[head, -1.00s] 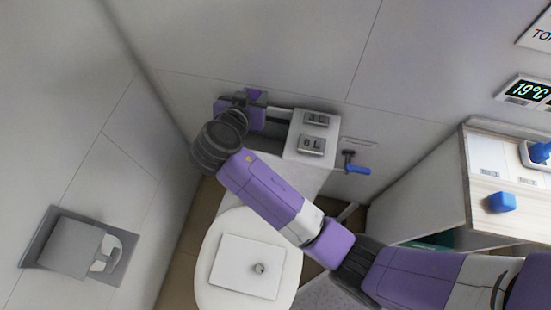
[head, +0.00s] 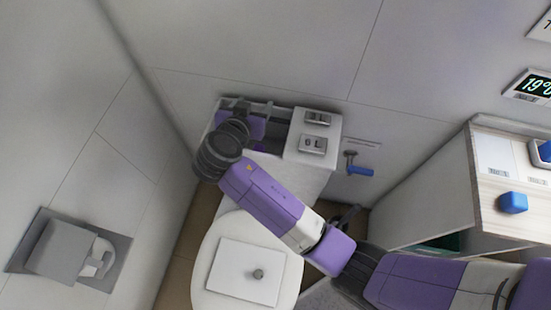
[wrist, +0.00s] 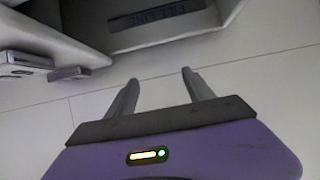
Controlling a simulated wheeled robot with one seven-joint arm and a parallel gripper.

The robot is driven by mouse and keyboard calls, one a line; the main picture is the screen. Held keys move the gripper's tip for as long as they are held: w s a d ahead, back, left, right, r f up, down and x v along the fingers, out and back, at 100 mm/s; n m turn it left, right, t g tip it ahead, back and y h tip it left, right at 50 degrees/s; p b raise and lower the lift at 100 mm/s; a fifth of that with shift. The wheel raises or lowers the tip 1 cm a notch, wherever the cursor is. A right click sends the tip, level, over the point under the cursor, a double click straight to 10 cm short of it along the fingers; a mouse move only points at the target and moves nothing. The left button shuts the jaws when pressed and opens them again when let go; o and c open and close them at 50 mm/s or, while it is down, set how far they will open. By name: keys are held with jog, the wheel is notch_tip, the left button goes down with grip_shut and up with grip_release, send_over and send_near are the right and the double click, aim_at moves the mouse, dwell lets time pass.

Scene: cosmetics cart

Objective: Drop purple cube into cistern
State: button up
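The cistern (head: 327,128) stands against the back wall behind the toilet, with its left part open and its right part covered. The cistern's opening (wrist: 150,46), with a FILL LINE label inside, lies beyond the fingertips.
The toilet (head: 207,262) with a white square plate on it stands below my arm. A blue-handled valve (head: 360,170) is right of the cistern. A counter (head: 500,225) with a blue block (head: 513,202) is at the right. A paper holder (head: 62,250) is on the left wall.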

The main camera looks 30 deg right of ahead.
jog(key=v, duration=0.8)
jog(key=shift+b, duration=0.4)
jog(key=shift+f, duration=0.1)
